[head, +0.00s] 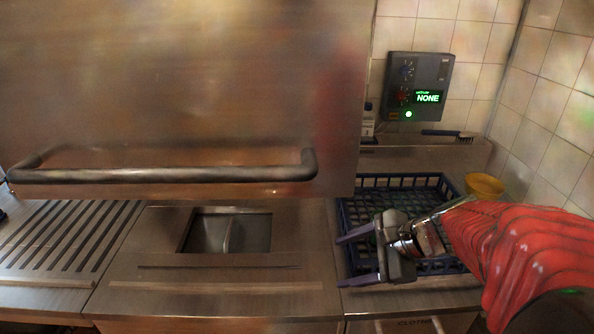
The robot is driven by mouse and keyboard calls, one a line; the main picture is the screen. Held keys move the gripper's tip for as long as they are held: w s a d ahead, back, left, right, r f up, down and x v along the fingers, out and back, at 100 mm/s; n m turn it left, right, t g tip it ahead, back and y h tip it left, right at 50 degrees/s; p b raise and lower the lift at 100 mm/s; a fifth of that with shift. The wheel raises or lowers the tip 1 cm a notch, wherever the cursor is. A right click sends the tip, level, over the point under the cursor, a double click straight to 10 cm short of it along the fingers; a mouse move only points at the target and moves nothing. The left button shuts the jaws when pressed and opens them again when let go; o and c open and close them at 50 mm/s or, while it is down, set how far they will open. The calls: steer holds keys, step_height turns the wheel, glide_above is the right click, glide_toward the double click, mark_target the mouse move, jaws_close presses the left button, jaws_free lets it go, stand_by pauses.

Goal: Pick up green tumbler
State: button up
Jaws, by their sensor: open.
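My gripper (343,261) is in front of and above the blue rack, at the right of the view. It is open, with its two fingers apart and pointing left, and nothing shows between them. The gripper and my red-sleeved arm hide part of the rack and the counter at the right.
The blue slatted rack (405,181) sits on the steel counter. A yellow container (485,186) stands at its right, near the tiled wall. A steel hood with a dark bar handle (165,175) overhangs the left. A sunken basin (232,232) lies left of the rack.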

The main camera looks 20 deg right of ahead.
steer(key=w+d+m+t, duration=0.1)
steer(key=d+m, duration=0.1)
steer(key=d, duration=0.1)
steer(key=d+m+t, duration=0.1)
steer(key=d+m, duration=0.1)
steer(key=d, duration=0.1)
steer(key=w+d+m+t, duration=0.1)
steer(key=d+m, duration=0.2)
steer(key=shift+w+d+f, duration=0.15)
steer(key=shift+w+d, duration=0.05)
steer(key=shift+w, duration=0.15)
steer(key=d+m+t+h, duration=0.2)
steer(key=d+m, duration=0.4)
steer(key=d, duration=0.5)
steer(key=shift+s+d+f+m+t, duration=0.2)
steer(key=shift+m+t, duration=0.2)
steer(key=shift+t, duration=0.4)
steer(key=shift+w, duration=0.1)
steer(key=shift+x, duration=4.25)
steer(key=shift+w+f, duration=0.1)
steer(key=shift+x, duration=2.5)
steer(key=shift+a, duration=0.15)
steer(key=shift+c, duration=0.4)
